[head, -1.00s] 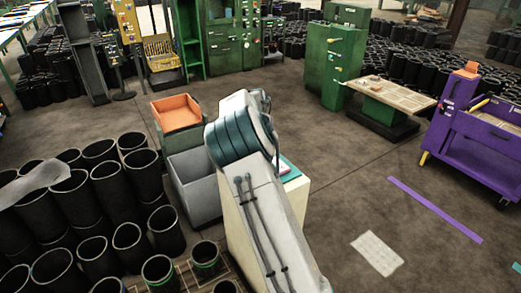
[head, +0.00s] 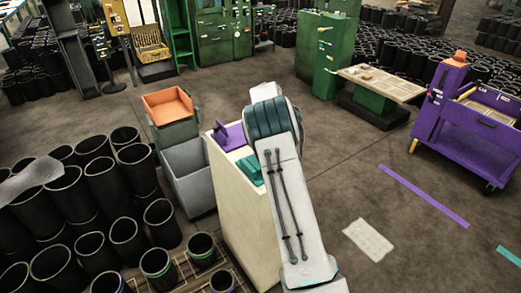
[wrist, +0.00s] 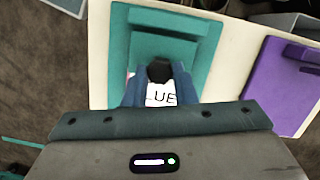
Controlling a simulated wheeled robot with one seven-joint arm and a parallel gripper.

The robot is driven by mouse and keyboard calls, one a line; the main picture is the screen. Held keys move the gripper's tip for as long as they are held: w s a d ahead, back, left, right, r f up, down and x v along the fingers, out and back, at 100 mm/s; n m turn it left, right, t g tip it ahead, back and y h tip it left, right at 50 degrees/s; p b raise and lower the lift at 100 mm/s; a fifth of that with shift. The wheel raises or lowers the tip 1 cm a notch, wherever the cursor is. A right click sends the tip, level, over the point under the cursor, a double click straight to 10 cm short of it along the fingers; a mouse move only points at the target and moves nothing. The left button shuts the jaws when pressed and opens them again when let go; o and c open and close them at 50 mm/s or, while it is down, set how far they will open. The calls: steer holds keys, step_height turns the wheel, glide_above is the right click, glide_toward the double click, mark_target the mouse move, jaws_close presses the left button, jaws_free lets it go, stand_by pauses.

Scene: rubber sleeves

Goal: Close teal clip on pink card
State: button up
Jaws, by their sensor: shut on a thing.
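The teal clip (wrist: 165,45) lies on top of a cream cabinet in the wrist view, and part of it shows in the head view (head: 249,168). My gripper (wrist: 160,76) is over its near part, the fingers shut on the clip's black knob (wrist: 160,69). A white card face with the dark letters "LUE" (wrist: 160,95) shows between the fingers. Only a thin pinkish edge shows by the left finger, and the rest of the card is hidden. I cannot tell whether the clip presses on the card. In the head view my arm hides the gripper.
A purple clip (wrist: 275,88) lies beside the teal one on the cream cabinet (head: 235,205). Grey bin (head: 190,165) and orange-topped bin (head: 168,104) stand left of it. Black rubber sleeves (head: 110,185) crowd the left. Open floor lies right, before a purple cart (head: 465,135).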

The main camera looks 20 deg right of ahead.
steer(key=shift+f, duration=0.15)
steer(key=o, duration=1)
steer(key=shift+a, duration=0.1)
steer(key=r, duration=0.4)
steer(key=w+d+r, duration=0.1)
steer(key=r, duration=0.4)
steer(key=d+r, duration=0.1)
steer(key=r, duration=0.3)
steer(key=shift+w+d+r+b, duration=0.15)
steer(key=shift+w+r+b, duration=0.05)
steer(key=shift+r+b, duration=0.15)
